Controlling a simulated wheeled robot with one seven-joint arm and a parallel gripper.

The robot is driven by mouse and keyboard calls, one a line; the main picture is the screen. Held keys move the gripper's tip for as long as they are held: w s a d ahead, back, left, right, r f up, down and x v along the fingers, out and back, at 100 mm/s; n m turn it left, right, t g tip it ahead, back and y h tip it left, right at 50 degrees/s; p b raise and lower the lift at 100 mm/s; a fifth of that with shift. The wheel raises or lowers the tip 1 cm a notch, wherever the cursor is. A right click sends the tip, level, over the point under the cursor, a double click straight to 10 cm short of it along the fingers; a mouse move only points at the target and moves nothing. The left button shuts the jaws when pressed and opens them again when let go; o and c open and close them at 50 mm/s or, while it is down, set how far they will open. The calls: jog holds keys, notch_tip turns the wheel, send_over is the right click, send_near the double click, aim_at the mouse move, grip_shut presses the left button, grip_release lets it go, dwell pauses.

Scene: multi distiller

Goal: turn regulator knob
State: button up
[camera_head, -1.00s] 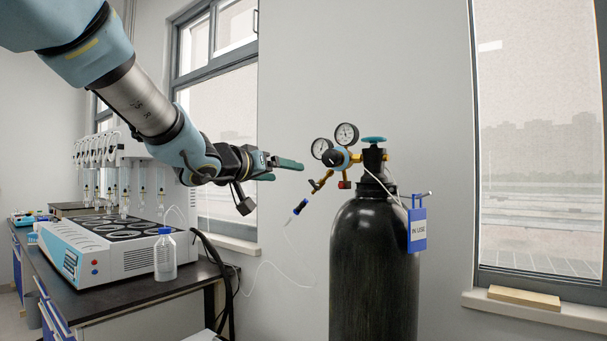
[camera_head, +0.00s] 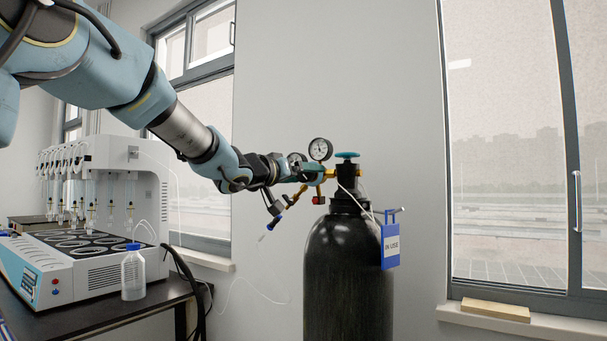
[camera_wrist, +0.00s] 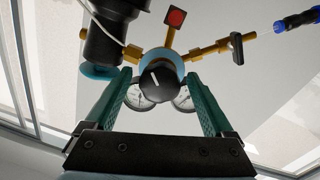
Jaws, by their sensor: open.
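The regulator knob (camera_wrist: 157,84) is black with a white mark and shows in the wrist view between the two green fingers of my gripper (camera_wrist: 160,98). The fingers are open, one on each side of the knob; I cannot tell whether they touch it. The brass regulator body (camera_wrist: 192,50) sits behind the knob, with two gauges partly hidden below it. In the head view my gripper (camera_head: 298,174) is at the regulator and hides the knob. One gauge (camera_head: 320,149) shows clearly above it. The regulator is on a black gas cylinder (camera_head: 347,275) with a teal valve wheel (camera_head: 347,155).
A blue "IN USE" tag (camera_head: 391,243) hangs at the cylinder's right. A blue-ended hose connector (camera_head: 273,222) hangs below the regulator. A bench with a multi-position distiller (camera_head: 105,268) and a clear bottle (camera_head: 133,274) stands at left. The wall right of the cylinder is free.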

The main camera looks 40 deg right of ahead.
jog(key=shift+d, duration=0.1)
jog(key=c, duration=1.3)
jog(key=shift+c, duration=0.3)
